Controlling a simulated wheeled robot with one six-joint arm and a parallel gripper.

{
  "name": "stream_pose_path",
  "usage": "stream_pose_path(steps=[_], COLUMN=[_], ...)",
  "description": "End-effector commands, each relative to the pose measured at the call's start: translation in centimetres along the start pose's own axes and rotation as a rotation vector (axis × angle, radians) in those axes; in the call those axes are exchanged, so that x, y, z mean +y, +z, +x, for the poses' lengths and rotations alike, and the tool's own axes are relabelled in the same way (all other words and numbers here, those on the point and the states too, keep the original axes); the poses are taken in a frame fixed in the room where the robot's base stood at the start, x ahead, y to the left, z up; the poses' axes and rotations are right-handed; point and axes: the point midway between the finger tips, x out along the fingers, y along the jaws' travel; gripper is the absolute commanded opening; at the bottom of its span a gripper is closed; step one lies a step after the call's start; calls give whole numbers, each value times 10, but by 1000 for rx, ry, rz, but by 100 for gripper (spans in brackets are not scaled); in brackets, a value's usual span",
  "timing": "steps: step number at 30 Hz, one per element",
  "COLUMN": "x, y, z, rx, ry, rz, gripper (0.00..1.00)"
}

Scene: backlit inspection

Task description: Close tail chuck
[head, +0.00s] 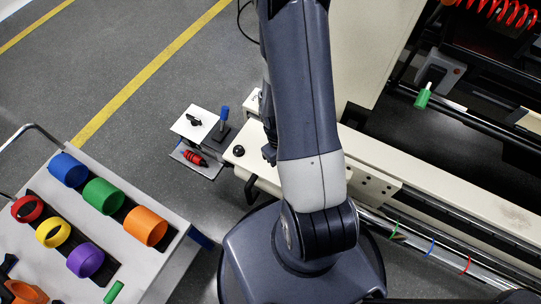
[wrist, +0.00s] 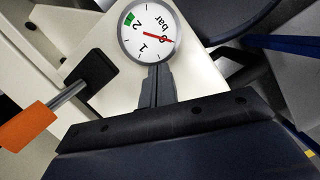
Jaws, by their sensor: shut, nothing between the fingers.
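My gripper (wrist: 159,72) is shut and empty in the wrist view, its fingertips just below a round pressure gauge (wrist: 138,42) in the picture. I cannot tell whether they touch it. The gauge is marked in bar; its red needle points near 0, and a green mark lies by the 2. To the left is a lever with an orange grip (wrist: 28,122) on a metal rod, running to a black plate (wrist: 90,75). The chuck itself cannot be made out. In the head view my arm hides the gripper and gauge.
In the head view, a box with a black knob (head: 193,120) and a blue-topped lever (head: 224,117) stand left of my arm. A red-handled part (head: 193,158) lies nearby. A green-handled lever (head: 423,97) is at the right. A cart (head: 176,270) holds coloured rings.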

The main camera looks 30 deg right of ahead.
Motion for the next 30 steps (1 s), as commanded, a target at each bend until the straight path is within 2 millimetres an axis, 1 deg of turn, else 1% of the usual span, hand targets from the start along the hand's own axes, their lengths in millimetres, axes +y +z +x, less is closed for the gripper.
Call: stream_pose_path(steps=[1,3,7,22,26,30], x=[2,4,6,6,6,5], y=[6,10,15,20,21,21], z=[2,3,4,4,0,-11], rx=[-3,-1,-1,-11,-11,-9], ry=[-2,-1,0,-3,-3,-3], rz=[3,2,1,-1,-1,-1], gripper=[0,0,0,0,0,0])
